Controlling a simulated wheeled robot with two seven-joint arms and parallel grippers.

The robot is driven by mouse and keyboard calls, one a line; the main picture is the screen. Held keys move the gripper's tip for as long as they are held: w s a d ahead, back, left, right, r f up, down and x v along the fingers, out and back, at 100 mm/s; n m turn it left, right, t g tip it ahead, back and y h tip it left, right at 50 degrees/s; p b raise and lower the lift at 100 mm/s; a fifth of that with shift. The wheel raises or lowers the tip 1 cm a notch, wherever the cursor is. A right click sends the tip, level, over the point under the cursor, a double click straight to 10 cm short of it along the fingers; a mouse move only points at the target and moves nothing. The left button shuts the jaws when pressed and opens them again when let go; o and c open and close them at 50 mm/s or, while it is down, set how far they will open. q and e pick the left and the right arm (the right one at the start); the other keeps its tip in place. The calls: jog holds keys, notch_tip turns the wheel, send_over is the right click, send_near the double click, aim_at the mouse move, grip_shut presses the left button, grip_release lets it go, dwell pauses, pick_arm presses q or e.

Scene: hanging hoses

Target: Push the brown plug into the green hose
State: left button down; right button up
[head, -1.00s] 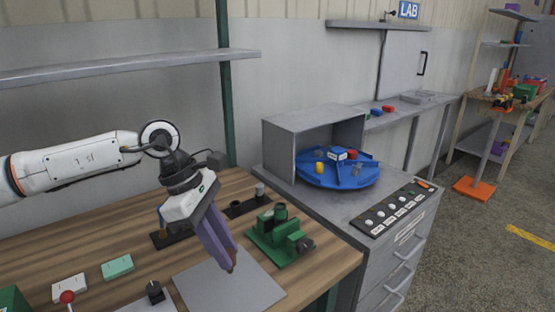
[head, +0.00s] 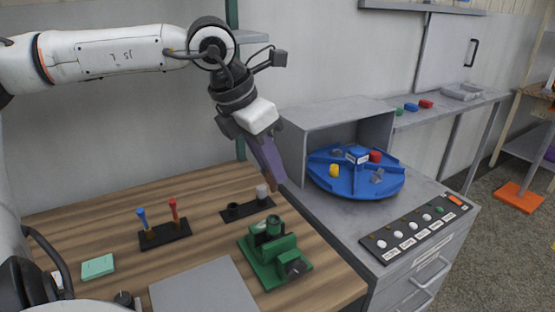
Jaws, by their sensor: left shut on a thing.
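My left gripper (head: 272,180), with long purple-grey fingers, is shut on a small brown piece at its fingertips, which looks like the brown plug (head: 273,187); the fingers hide most of it. It points down, above the back of the wooden bench. A short upright green tube (head: 273,225), which looks like the green hose, stands in a green clamp fixture (head: 262,262) with a dark knob. In the picture the plug is straight above the tube and apart from it. How far apart they are in depth, I cannot tell. My right gripper is not in view.
A black holder (head: 235,213) with a grey cylinder (head: 262,192) stands behind the fixture. A black rack (head: 165,236) holds blue- and red-handled tools. A grey plate (head: 205,290) lies in front. A grey cabinet with a blue turntable (head: 330,183) is at right.

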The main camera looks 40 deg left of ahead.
aim_at(267, 175)
pick_arm(q)
jog(key=shift+s, duration=0.15)
jog(key=shift+f, duration=0.15)
jog(key=shift+f+b, duration=0.55)
jog(key=shift+b, duration=0.25)
notch_tip(267, 175, down, 2)
jog(key=shift+f+b, duration=0.25)
jog(key=shift+b, duration=0.95)
jog(key=shift+f+b, duration=0.85)
jog(key=shift+f, duration=0.05)
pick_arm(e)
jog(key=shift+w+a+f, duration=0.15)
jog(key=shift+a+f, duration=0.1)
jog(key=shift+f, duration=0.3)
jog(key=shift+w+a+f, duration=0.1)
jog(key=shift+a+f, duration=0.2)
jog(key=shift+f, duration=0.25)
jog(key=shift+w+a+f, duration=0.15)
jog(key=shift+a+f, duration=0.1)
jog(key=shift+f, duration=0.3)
pick_arm(q)
jog(key=shift+b, duration=0.5)
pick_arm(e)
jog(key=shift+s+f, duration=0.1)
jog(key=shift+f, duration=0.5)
pick_arm(q)
jog(key=shift+f+b, duration=1.9)
jog(key=shift+f, duration=0.05)
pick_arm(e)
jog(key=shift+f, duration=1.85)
